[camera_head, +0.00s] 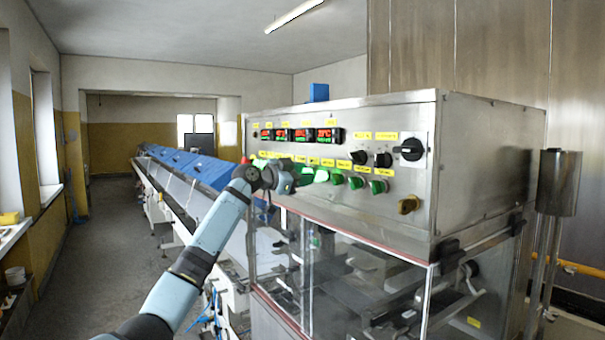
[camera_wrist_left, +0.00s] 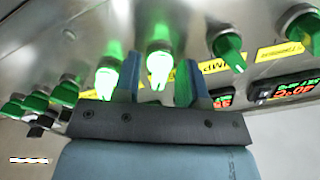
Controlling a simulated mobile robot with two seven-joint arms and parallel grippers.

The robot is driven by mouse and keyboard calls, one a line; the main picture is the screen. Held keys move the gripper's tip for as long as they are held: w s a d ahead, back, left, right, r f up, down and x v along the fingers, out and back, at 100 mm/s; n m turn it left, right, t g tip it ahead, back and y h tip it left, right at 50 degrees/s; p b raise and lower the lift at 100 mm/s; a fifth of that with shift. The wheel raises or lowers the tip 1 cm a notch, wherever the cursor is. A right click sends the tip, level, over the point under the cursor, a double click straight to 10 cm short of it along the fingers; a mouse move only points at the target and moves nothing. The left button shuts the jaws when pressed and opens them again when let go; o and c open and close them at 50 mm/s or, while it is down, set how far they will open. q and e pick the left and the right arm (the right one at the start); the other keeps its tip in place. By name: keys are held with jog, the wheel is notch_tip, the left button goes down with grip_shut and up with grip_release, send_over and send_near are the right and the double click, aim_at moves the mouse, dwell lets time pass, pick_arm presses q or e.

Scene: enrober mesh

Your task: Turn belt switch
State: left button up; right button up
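The steel control cabinet (camera_head: 352,112) carries a row of green rotary switches under yellow labels. Two lit green switches show in the left wrist view, one (camera_wrist_left: 159,58) between my fingers and one (camera_wrist_left: 109,72) just left of them. The label text is too small to tell which is the belt switch. My left gripper (camera_head: 290,180) is up at the panel and hides part of the switch row. In the left wrist view my left gripper (camera_wrist_left: 160,84) is open, its blue fingers either side of the lit switch with visible gaps. My right gripper is not in view.
Red digital displays (camera_head: 295,134) sit above the switches. A clear-windowed enclosure (camera_head: 350,285) lies below. A long conveyor with blue covers (camera_head: 205,168) runs back left beside open floor.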

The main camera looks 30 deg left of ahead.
pick_arm(q)
jog(key=shift+c, duration=0.4)
jog(key=c, duration=0.6)
jog(key=n+p, duration=0.4)
jog(key=n, duration=0.7)
jog(key=shift+r+n, duration=0.1)
jog(key=shift+n, duration=0.2)
jog(key=shift+s+n, duration=0.1)
jog(key=shift+n, duration=0.2)
